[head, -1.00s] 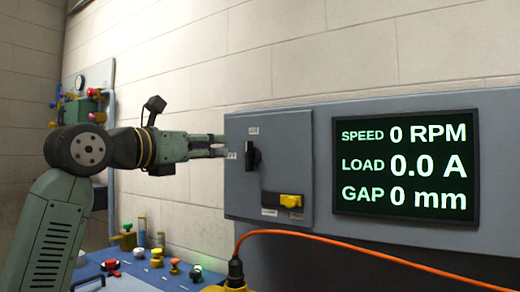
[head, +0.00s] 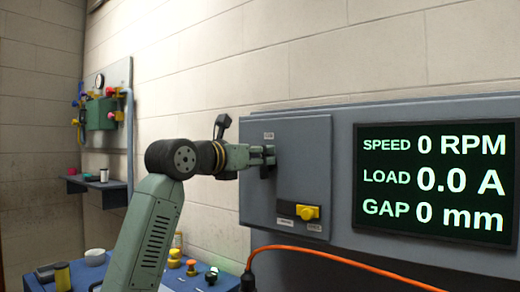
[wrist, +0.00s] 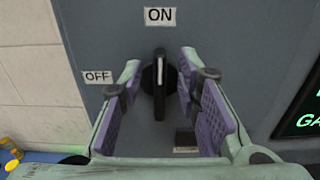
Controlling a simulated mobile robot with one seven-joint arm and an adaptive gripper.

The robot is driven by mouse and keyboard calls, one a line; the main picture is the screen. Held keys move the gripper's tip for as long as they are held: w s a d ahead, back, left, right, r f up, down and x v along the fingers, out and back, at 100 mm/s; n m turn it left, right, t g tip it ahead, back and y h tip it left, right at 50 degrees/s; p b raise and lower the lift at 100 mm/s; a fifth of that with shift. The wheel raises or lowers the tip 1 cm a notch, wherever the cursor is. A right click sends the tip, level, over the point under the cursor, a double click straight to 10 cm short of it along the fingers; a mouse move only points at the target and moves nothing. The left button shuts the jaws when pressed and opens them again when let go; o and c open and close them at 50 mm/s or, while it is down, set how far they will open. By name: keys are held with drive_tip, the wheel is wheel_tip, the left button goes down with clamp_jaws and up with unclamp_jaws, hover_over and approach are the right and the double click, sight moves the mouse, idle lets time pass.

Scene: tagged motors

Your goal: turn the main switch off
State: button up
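The main switch is a black rotary handle (wrist: 159,84) on the grey cabinet door (head: 303,160). Its white pointer line stands upright, toward the ON label (wrist: 159,16). An OFF label (wrist: 98,77) is to its left. My gripper (wrist: 160,98) is open in the wrist view, with one purple-padded finger on each side of the handle and gaps between pads and handle. In the head view my gripper (head: 268,158) is at the door and hides most of the switch.
A yellow switch (head: 307,212) sits lower on the same door. A screen (head: 437,180) to the right reads 0 RPM, 0.0 A and 0 mm. An orange cable (head: 340,258) runs below the cabinet. A blue bench (head: 215,281) with several small parts is at lower left.

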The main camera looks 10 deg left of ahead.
drive_tip(key=shift+w+d, duration=0.1)
drive_tip(key=shift+w, duration=0.3)
drive_tip(key=shift+c, duration=0.2)
clamp_jaws()
